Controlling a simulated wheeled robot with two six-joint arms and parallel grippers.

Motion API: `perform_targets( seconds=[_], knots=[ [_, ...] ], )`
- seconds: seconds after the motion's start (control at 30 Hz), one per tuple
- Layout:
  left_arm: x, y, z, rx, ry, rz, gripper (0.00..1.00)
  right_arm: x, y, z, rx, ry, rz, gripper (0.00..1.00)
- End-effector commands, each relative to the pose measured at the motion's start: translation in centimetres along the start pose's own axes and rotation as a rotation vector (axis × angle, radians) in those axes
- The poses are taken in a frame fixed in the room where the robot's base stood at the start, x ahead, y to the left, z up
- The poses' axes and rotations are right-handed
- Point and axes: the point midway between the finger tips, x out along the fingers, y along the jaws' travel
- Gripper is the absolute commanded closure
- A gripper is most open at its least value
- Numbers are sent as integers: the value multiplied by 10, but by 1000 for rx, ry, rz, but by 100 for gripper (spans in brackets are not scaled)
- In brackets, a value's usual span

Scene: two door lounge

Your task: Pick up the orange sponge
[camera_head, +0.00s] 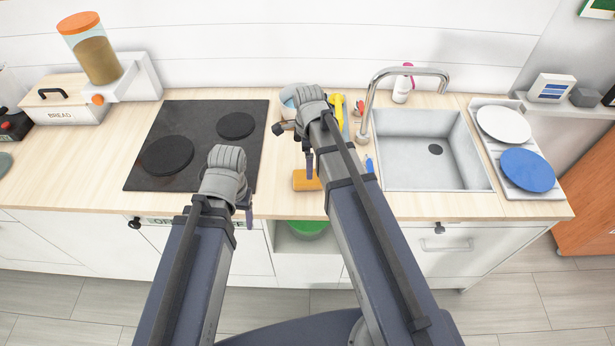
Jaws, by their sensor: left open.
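The orange sponge (304,182) lies on the wooden counter near its front edge, between the cooktop and the sink. My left gripper (245,203) is open and empty at the counter's front edge, left of the sponge and apart from it. My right gripper (299,146) is over the counter behind the sponge, and a finger shows just above the sponge's far edge in the picture. My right wrist and arm partly hide that gripper, so its opening is unclear. I cannot tell whether it touches the sponge.
A black cooktop (190,145) is at left and a sink (432,160) with a faucet (376,88) at right. A yellow item (337,103) and a blue bottle (369,164) stand near my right arm. A rack (545,192) holds a white and a blue plate.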

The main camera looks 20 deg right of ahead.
Motion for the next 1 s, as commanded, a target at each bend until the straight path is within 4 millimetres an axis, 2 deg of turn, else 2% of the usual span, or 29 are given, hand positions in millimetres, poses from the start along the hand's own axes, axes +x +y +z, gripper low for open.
perform_targets(
  seconds=[0.23,0.43,0.57,0.9,1.0],
  knots=[
    [24,2,-2,-1,0,0,34,25,0,0,-1,0,0,0],
    [25,2,-2,-1,0,0,34,25,0,0,-1,0,0,0],
    [32,3,-2,-1,0,0,34,32,1,0,-1,0,0,0],
    [72,7,-4,-2,0,0,34,73,4,0,-1,0,0,0],
    [77,7,-5,-2,0,0,34,78,4,0,-1,0,0,0]
  ],
)
